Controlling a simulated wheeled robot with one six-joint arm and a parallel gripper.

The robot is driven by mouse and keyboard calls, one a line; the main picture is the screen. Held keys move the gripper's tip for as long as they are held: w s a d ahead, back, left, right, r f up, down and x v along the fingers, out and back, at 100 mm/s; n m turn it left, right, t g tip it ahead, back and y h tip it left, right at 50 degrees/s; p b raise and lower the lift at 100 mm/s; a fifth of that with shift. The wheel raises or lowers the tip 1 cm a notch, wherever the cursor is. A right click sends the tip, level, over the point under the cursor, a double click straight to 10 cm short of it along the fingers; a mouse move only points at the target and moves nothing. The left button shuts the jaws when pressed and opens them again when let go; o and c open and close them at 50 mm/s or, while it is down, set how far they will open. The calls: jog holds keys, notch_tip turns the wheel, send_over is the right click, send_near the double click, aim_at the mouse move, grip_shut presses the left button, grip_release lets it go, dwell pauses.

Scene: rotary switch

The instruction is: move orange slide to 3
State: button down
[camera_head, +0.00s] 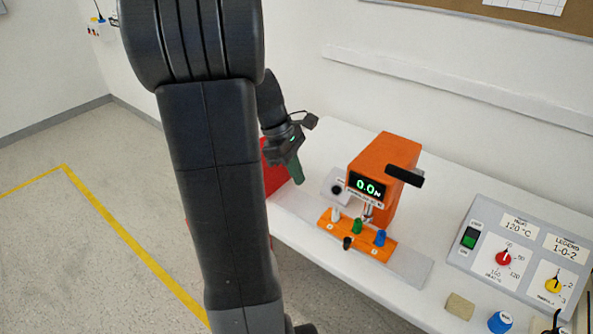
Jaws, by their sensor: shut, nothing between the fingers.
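A long orange block (375,250), which looks like the orange slide, lies on a grey rail (408,268) in front of an orange machine (396,150). Several small pegs stand at the block, among them a green peg (357,227), a blue peg (380,238) and a dark one (347,243). Small marks on the block are too small to read. My gripper (299,180) is shut and empty, pointing down to the left of the machine and apart from the block.
The machine has a display reading 0.0 and a black lever (404,176) sticking out right. A grey panel (470,260) with red and yellow knobs stands at the right. A tan block (460,306) and a blue knob (500,321) lie near the front edge. A red object (277,172) is partly hidden behind my arm.

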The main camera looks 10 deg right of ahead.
aim_at(354, 234)
notch_tip(354, 234, down, 12)
jog(key=n+g+h+b, duration=0.3)
jog(key=n+h+b, duration=0.1)
jog(key=n, duration=1.4)
jog(key=x, duration=0.9)
jog(key=shift+w+a+f, duration=0.15)
jog(key=shift+w+f, duration=0.05)
jog(key=shift+f, duration=0.3)
jog(key=s+d, duration=0.2)
jog(key=shift+d, duration=0.3)
jog(key=shift+s+d, duration=0.25)
jog(key=shift+d, duration=0.1)
